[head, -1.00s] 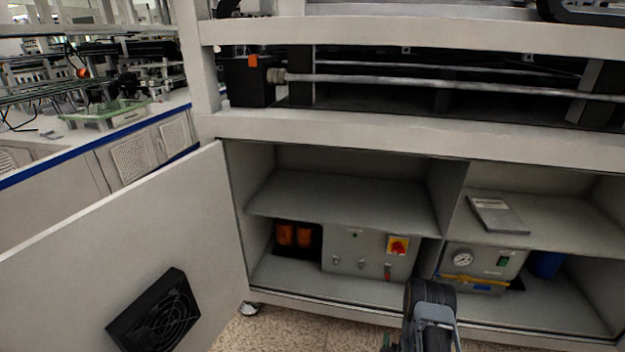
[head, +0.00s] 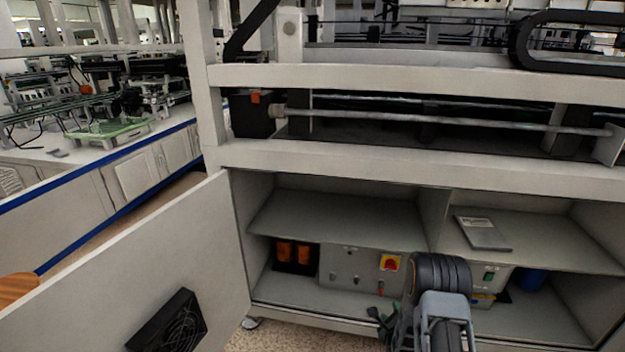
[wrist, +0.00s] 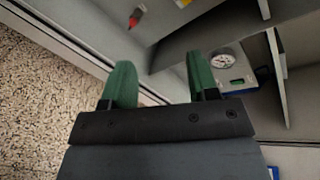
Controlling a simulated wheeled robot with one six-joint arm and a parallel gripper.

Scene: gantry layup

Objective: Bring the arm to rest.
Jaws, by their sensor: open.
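My gripper (wrist: 160,88) shows in the wrist view with its two green fingers apart and nothing between them. It is in front of the open cabinet, by the cabinet's lower front edge. In the head view my gripper (head: 384,318) shows small at the lower middle, partly hidden by my own dark wrist link. My arm reaches up from the bottom right of the head view.
The open cabinet holds a grey control box (head: 345,268) with a red-and-yellow switch (head: 390,263), and a gauge unit (wrist: 232,68). A flat grey item (head: 483,233) lies on the right shelf. The cabinet door (head: 150,260) stands open at left.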

